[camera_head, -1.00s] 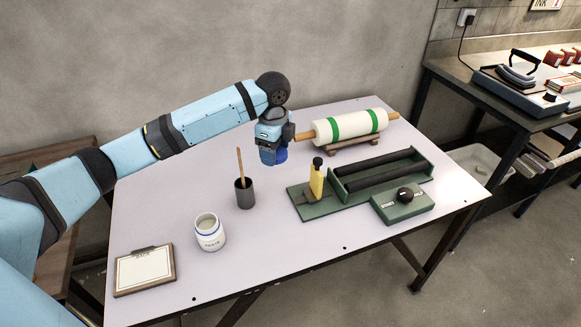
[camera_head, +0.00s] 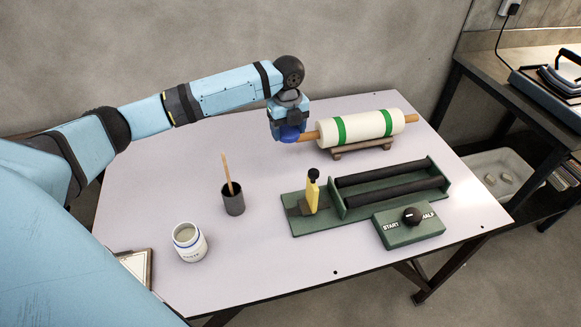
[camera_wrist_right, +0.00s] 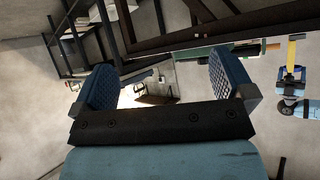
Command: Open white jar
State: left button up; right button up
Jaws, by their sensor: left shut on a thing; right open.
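The white jar (camera_head: 190,245) stands upright near the front left of the table, with dark lettering and a blue line near its top. Its mouth is uncovered and shows a pale inside. My left gripper (camera_head: 289,127) is at the back of the table, far from the jar, beside the left handle of a roller. My right gripper (camera_wrist_right: 165,88) is open and empty in the right wrist view, away from the jar.
A white roller (camera_head: 365,128) with green bands rests on a wooden stand. A dark cup (camera_head: 233,204) holds a stick. The front middle is clear.

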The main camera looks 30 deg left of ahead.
pick_arm(q)
jog(key=b, duration=0.1)
send_over(289, 173)
notch_tip(289, 173, down, 10)
jog(key=shift+a, duration=0.1)
jog(key=shift+f, duration=0.25)
notch_tip(289, 173, down, 4)
jog(key=shift+b, duration=0.5)
jog(key=shift+f, duration=0.15)
pick_arm(e)
jog(key=shift+w+f, duration=0.25)
jog(key=shift+w, duration=0.1)
pick_arm(q)
jog(key=shift+f, duration=0.15)
jog(key=o, duration=1)
